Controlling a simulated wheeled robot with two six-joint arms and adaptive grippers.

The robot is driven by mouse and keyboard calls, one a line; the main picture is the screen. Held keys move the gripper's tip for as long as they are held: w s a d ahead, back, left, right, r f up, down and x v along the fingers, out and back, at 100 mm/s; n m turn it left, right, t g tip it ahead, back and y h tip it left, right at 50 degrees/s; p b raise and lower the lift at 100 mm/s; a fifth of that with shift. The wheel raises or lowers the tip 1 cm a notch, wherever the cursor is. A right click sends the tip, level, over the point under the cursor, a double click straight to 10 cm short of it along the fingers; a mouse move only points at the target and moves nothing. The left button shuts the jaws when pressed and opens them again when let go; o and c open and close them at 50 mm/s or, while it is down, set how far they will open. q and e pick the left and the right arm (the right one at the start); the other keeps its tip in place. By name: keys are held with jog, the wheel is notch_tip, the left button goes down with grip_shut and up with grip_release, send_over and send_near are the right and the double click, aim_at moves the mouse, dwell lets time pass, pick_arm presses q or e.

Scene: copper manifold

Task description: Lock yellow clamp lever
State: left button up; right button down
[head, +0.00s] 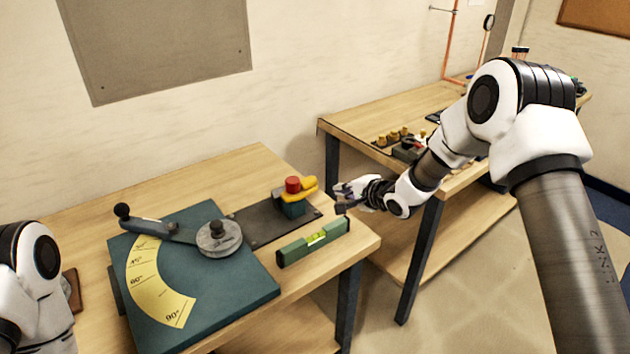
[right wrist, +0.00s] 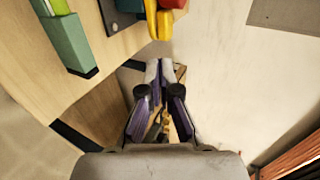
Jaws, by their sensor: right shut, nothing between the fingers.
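The yellow clamp lever (head: 306,187) sits on a small teal clamp block (head: 291,208) with a red knob (head: 292,184) on top. The clamp stands on a dark plate (head: 262,221) on the near bench. The lever's free end points right, toward my right gripper (head: 341,197). The right gripper is shut and empty, just right of the lever and apart from it. In the right wrist view the lever (right wrist: 160,20) is at the top, just beyond the closed fingertips (right wrist: 159,66). My left arm shows at the left edge; its gripper is out of view.
A green spirit level (head: 314,241) lies at the bench's front edge. A teal bending plate (head: 228,282) with a yellow angle scale and grey lever fills the left. A second bench (head: 350,118) with brass fittings (head: 393,137) stands behind right, beyond a gap.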

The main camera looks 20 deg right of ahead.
jog(key=p, duration=0.2)
send_near(310, 183)
jog(key=w+f, duration=0.1)
jog(key=f, duration=0.1)
jog(key=w, duration=0.1)
jog(key=w+a+p, duration=0.1)
jog(key=w+a+f, duration=0.1)
jog(key=w, duration=0.1)
jog(key=shift+w+a+f, duration=0.1)
jog(key=shift+w+f, duration=0.1)
jog(key=shift+w, duration=0.25)
pick_arm(q)
jog(key=r, duration=0.3)
jog(key=shift+w+r, duration=0.2)
jog(key=shift+w, duration=0.2)
pick_arm(e)
jog(key=shift+s, duration=0.1)
jog(key=shift+r, duration=0.1)
pick_arm(q)
jog(key=shift+s, duration=0.15)
